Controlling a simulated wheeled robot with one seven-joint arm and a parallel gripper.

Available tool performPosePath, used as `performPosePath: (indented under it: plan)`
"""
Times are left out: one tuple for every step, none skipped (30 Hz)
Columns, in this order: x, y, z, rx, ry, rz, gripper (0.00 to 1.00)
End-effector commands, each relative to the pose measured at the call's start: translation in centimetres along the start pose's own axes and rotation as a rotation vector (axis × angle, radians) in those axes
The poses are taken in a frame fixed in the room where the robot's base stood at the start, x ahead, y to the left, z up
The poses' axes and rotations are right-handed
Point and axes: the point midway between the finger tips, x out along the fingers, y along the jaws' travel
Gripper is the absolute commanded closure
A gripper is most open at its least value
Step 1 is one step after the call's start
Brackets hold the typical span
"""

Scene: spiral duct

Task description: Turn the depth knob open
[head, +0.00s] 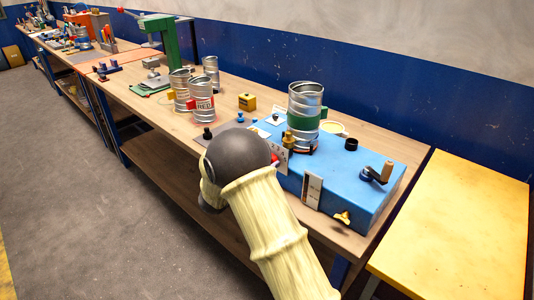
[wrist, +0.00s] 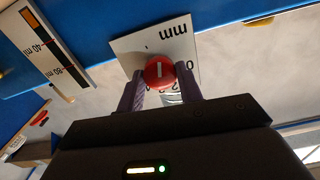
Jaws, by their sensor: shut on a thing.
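The depth knob (wrist: 160,72) is a round red knob with a white line across its face, in front of a white scale plate (wrist: 150,42) marked mm. My gripper (wrist: 159,76) has its two purple fingers on either side of the knob and is shut on it. In the head view a bit of the red knob (head: 275,160) shows at the left end of the blue machine (head: 335,172). My own arm hides the fingers there. Part of the scale is covered by the knob and fingers.
A metal duct with a green band (head: 305,112) stands upright on the machine. A crank (head: 378,174) and a yellow wing knob (head: 343,217) are on its right part. A dark-and-white scale strip (head: 312,190) is on its front. Several cans stand behind left. A yellow table (head: 460,220) is at right.

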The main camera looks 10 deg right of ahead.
Motion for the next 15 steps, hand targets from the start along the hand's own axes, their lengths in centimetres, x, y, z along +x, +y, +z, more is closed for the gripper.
performPosePath:
  plan:
    - [-0.15, -0.1, -0.38, -0.048, -0.004, -0.003, 0.87]
    - [-0.15, -0.1, -0.35, -0.075, -0.004, -0.003, 0.87]
    - [-0.14, -0.1, -0.35, -0.108, -0.004, -0.003, 0.87]
    - [-0.13, -0.09, -0.33, -0.132, -0.004, -0.003, 0.87]
    - [-0.12, -0.08, -0.29, -0.156, -0.004, -0.002, 0.87]
    - [-0.11, -0.06, -0.25, -0.186, -0.004, -0.002, 0.87]
    - [-0.1, -0.06, -0.24, -0.206, -0.004, -0.002, 0.87]
    - [-0.1, -0.06, -0.22, -0.226, -0.004, -0.002, 0.87]
    - [-0.1, -0.05, -0.17, -0.249, -0.004, -0.002, 0.87]
    - [-0.11, -0.05, -0.12, -0.267, -0.004, -0.002, 0.87]
    - [-0.11, -0.04, -0.08, -0.282, -0.004, -0.002, 0.87]
    - [-0.11, -0.04, -0.04, -0.299, -0.005, -0.002, 0.87]
    - [-0.12, -0.04, -0.02, -0.312, -0.005, -0.002, 0.87]
    - [-0.12, -0.04, 0.0, -0.322, -0.005, -0.002, 0.87]
    - [-0.12, -0.04, 0.04, -0.334, -0.005, -0.002, 0.87]
